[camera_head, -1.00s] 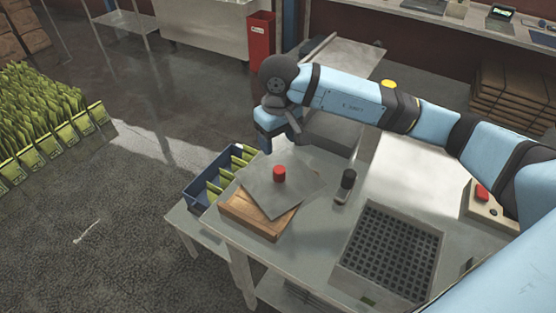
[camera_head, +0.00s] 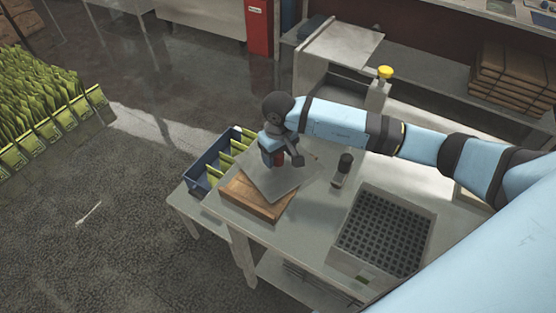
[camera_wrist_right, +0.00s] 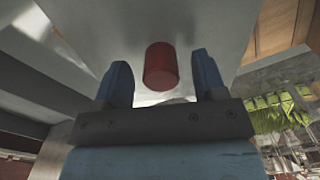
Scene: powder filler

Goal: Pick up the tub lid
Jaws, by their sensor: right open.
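The tub lid (camera_head: 285,187) is a flat grey plate with an upright red knob (camera_wrist_right: 161,67). It lies askew on a wooden box (camera_head: 248,203), at the left end of the grey table. My right gripper (camera_head: 281,158) is low over the lid and open. In the right wrist view its two blue fingers stand either side of the red knob, with a gap on both sides. In the head view the gripper hides most of the knob. My left gripper is not in view.
A blue bin (camera_head: 206,172) with green packets stands just left of the wooden box. A small black-topped object (camera_head: 345,162) and a grey perforated tray (camera_head: 385,232) are to the right on the table (camera_head: 310,235). A yellow button (camera_head: 385,72) is behind.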

